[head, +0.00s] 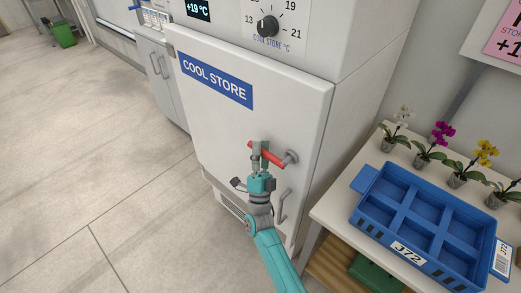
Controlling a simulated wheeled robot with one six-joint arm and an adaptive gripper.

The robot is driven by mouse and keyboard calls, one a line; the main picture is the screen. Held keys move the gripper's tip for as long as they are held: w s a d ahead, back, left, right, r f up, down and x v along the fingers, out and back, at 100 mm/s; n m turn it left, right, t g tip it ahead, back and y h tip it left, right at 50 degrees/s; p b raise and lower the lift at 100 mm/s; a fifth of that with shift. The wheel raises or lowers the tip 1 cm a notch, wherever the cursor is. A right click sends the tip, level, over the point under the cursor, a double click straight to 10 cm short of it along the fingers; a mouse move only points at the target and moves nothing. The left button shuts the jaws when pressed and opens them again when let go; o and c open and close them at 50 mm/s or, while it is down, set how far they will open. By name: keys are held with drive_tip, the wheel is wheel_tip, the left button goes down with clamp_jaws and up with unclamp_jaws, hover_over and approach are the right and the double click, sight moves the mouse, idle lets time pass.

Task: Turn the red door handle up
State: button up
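The red door handle (275,159) is on the white cool store door (215,125). It runs from a round grey mount (291,157) on the right toward the left, tilted slightly up at its left end. My gripper (260,147) is in front of the handle's left half, and its grey fingers overlap it and partly hide it. I cannot tell whether the fingers are closed on the handle or only beside it. The door looks shut.
A grey pull bar (284,205) is below the handle. A dial (268,26) and a +19 °C display (198,10) are above the door. At right, a table holds a blue compartment crate (373,221) and several potted orchids (439,136). The floor (80,140) at left is clear.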

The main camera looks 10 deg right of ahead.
drive_tip(key=shift+f, duration=0.1)
drive_tip(key=v, duration=1.2)
idle(0.4)
drive_tip(key=s+d+f+n+g+y, duration=0.25)
drive_tip(key=s+n+y, duration=0.2)
drive_tip(key=s, duration=0.65)
drive_tip(key=s+d+f+n+g+y, duration=0.25)
drive_tip(key=s+d+f+n, duration=0.2)
drive_tip(key=s, duration=0.75)
drive_tip(key=s+d+r+n+g, duration=0.1)
drive_tip(key=s+r+n+g, duration=0.1)
drive_tip(key=s, duration=0.8)
drive_tip(key=s+r+n+g, duration=0.3)
drive_tip(key=s+r+g, duration=0.2)
drive_tip(key=s, duration=0.5)
drive_tip(key=shift+s+d+r, duration=0.35)
drive_tip(key=shift+s+r, duration=0.05)
drive_tip(key=shift+r, duration=0.4)
